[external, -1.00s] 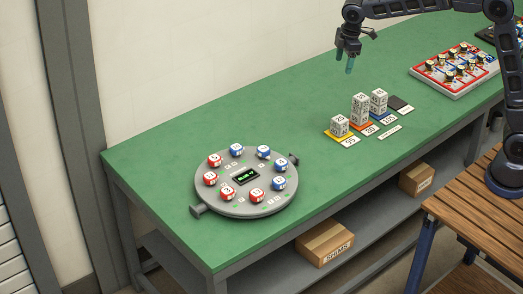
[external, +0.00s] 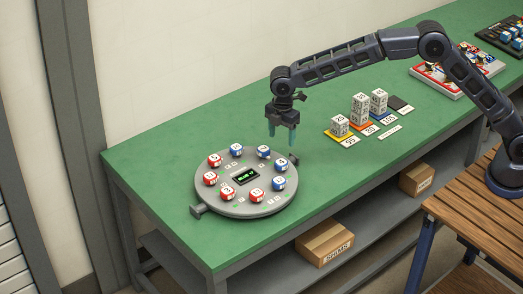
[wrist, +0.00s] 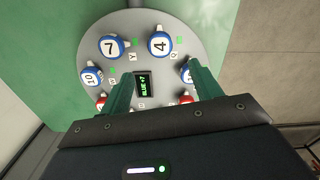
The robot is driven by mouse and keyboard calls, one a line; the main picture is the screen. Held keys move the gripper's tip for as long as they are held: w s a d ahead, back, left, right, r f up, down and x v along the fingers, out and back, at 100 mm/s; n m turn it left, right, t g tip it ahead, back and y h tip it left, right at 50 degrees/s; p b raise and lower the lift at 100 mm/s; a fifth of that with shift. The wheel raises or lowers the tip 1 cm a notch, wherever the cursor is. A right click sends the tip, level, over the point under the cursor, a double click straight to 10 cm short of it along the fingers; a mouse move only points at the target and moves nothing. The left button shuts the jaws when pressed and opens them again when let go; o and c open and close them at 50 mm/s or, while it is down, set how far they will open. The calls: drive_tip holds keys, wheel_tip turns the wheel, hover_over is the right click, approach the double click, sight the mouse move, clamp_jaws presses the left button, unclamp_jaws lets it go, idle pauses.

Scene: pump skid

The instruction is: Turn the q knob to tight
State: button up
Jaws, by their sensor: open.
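The round grey dial plate (external: 239,208) lies on the green bench with a ring of red and blue numbered knobs and a small lit display (wrist: 144,84) in its middle. In the wrist view a small letter that looks like Q (wrist: 173,55) is printed near the blue knob numbered 4 (wrist: 158,44). A blue knob (wrist: 187,72) at the right is also close to that letter, so which one it labels is unclear. My gripper (external: 282,145) is open, pointing down above the plate's far right edge, touching no knob. Its fingers (wrist: 160,78) partly cover the lower knobs.
Numbered grey blocks (external: 360,108) stand on coloured cards to the right of the plate. A red and white tray (external: 455,75) is farther back. Bare green bench lies left of the plate.

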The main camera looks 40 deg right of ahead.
sight(281, 162)
wheel_tip(281, 162, down, 11)
drive_tip(key=shift+r, duration=0.2)
idle(0.3)
drive_tip(key=shift+c, duration=0.2)
drive_tip(key=c, duration=0.9)
